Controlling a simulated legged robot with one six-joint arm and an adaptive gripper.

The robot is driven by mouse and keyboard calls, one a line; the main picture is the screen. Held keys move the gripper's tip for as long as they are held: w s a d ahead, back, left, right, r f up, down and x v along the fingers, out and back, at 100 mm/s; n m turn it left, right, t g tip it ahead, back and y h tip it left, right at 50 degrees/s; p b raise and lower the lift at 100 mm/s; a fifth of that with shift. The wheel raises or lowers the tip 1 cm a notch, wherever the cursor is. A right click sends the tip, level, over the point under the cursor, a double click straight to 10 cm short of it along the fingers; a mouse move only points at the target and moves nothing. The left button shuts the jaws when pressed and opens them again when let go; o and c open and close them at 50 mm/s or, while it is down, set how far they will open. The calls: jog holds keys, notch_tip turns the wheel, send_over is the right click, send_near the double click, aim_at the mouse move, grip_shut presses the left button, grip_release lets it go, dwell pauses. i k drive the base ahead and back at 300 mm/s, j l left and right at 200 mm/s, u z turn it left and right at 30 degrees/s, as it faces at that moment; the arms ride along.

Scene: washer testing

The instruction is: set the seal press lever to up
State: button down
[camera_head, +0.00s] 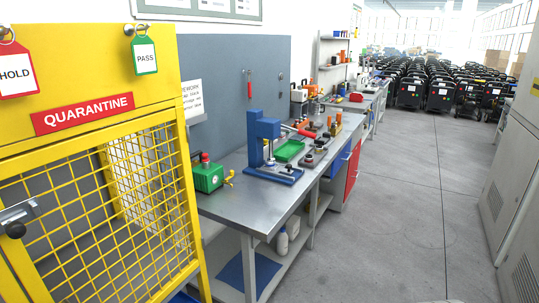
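The blue seal press (254,137) stands upright on the grey metal workbench, with a blue base plate (274,173) under it. A lever with a red grip (305,133) appears to reach out to the right from the upper part of the press. It looks roughly level, sloping slightly down toward its end; its exact setting is hard to tell at this size. My gripper is not in this view, and nothing is seen touching the press or the lever.
A green box (208,177) with a red knob sits left of the press, and a green tray (288,151) sits right of it. The yellow quarantine cage (100,190) fills the left foreground. Grey cabinets (512,190) stand at right. The floor (390,215) between is clear.

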aim_at(305, 133)
jog(key=i+l, duration=0.35)
jog(key=i, duration=0.3)
jog(key=i+l+u, duration=0.15)
jog(key=i+l, duration=0.2)
jog(key=i, duration=0.3)
jog(key=i+l, duration=0.45)
jog(key=i, duration=0.2)
jog(key=i+l+u, duration=0.1)
jog(key=i+l, duration=0.35)
jog(key=i, duration=0.2)
